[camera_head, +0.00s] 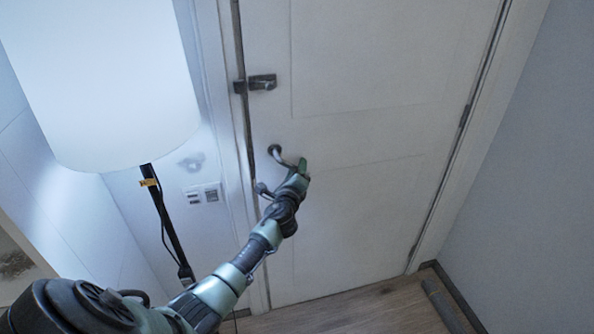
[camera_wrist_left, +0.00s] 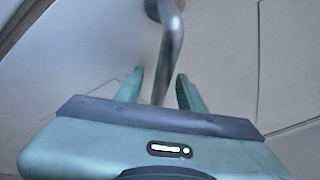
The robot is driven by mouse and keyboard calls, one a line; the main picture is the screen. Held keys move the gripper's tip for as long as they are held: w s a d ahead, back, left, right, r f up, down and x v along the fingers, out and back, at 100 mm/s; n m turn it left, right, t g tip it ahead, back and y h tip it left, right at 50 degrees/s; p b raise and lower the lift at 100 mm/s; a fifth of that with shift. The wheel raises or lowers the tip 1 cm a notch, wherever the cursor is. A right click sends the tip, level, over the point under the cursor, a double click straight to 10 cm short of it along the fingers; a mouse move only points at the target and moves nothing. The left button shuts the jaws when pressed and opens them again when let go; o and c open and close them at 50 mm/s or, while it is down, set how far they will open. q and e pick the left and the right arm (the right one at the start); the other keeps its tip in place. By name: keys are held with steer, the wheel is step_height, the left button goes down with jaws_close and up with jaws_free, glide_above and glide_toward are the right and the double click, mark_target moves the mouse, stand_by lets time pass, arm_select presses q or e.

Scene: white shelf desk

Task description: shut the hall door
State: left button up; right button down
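The white hall door (camera_head: 375,110) fills the middle of the head view, with its hinges on the right. It looks flush or nearly flush with its frame; a small gap is hard to rule out. A curved metal handle (camera_head: 277,153) is near its left edge. My left gripper (camera_head: 301,168) is at the handle, partly covering it. In the left wrist view, the two green fingers (camera_wrist_left: 158,88) are spread apart, and the handle's bar (camera_wrist_left: 173,45) reaches down between them. I cannot tell whether either finger touches it. My right gripper is in neither view.
A dark latch (camera_head: 262,82) sits on the door above the handle. A lamp with a large white shade (camera_head: 105,80) on a black pole (camera_head: 166,220) stands left of the door, near my left arm. A switch plate (camera_head: 203,194) is on the wall. Wooden floor (camera_head: 370,312) shows below.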

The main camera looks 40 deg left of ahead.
arm_select(q)
steer(key=v, duration=0.7)
steer(key=shift+s+d, duration=0.2)
steer(key=shift+s, duration=0.15)
steer(key=shift+f, duration=0.1)
steer(key=s+d+f+n+g+h, duration=0.1)
steer(key=s+d+f+n+g, duration=0.15)
steer(key=s+f, duration=0.65)
steer(key=s+d+f+n+g+h, duration=0.2)
steer(key=s+f+n, duration=0.1)
steer(key=f, duration=1.1)
steer(key=s+d+f+n+g+h, duration=0.1)
steer(key=s+d+f+n+g, duration=0.3)
steer(key=f, duration=0.8)
steer(key=s+d+f+n+g+h, duration=0.1)
steer(key=s+f, duration=0.5)
steer(key=s, duration=0.6)
steer(key=s+d+f+n+g+h, duration=0.1)
steer(key=s+d+f+n, duration=0.4)
steer(key=s, duration=0.8)
steer(key=s+d+f+n+g+h, duration=0.1)
steer(key=s+d+f+n+g, duration=0.2)
steer(key=s+f, duration=0.4)
steer(key=s, duration=0.6)
steer(key=shift+d+g, duration=0.35)
